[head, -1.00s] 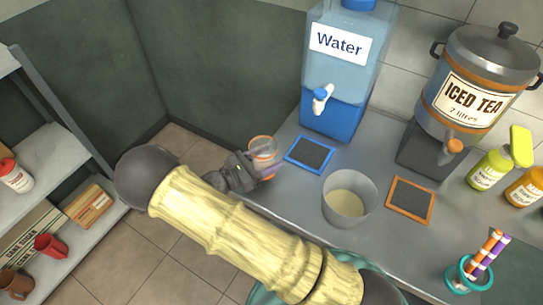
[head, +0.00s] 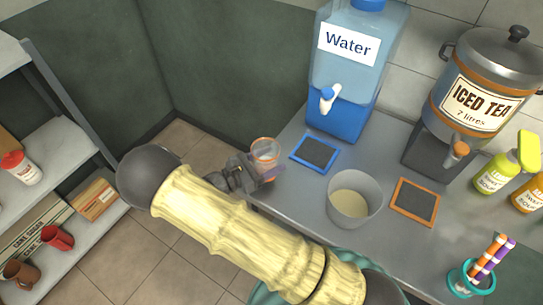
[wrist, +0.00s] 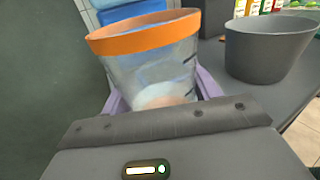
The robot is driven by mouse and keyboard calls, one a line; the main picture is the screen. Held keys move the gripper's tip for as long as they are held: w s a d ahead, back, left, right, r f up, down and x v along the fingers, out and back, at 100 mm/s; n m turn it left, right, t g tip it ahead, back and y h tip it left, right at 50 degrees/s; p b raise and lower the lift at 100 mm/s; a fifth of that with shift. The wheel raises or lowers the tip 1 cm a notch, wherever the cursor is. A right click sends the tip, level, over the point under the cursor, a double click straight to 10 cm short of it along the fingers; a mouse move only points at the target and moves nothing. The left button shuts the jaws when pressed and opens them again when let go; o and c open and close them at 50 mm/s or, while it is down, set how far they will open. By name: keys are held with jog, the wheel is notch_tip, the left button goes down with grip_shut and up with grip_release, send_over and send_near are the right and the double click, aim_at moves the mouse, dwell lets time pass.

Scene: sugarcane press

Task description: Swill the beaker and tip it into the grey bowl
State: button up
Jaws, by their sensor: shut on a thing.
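A clear beaker with an orange rim (wrist: 150,65) is held in my gripper (head: 262,175), whose purple fingers close on both of its sides. In the wrist view it looks slightly tilted, with dark marks on its wall and something pale at its bottom. In the head view the beaker (head: 265,150) is at the counter's left edge. The grey bowl (head: 354,204) stands on the counter to the right of the beaker, apart from it, with a pale cream-coloured inside bottom. In the wrist view the bowl (wrist: 268,50) is to the right of the beaker.
A blue water dispenser (head: 345,90) stands behind a blue-framed mat (head: 315,152). An iced tea urn (head: 482,90) stands behind an orange-framed mat (head: 415,201). Bottles (head: 495,172) and a teal pen holder (head: 470,280) are at right. A shelf (head: 55,160) stands at left.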

jog(key=shift+s+a, duration=0.15)
jog(key=shift+s, duration=0.15)
jog(key=shift+s+d+p, duration=0.5)
jog(key=shift+d, duration=0.35)
jog(key=shift+w+d, duration=0.55)
jog(key=shift+w, duration=0.3)
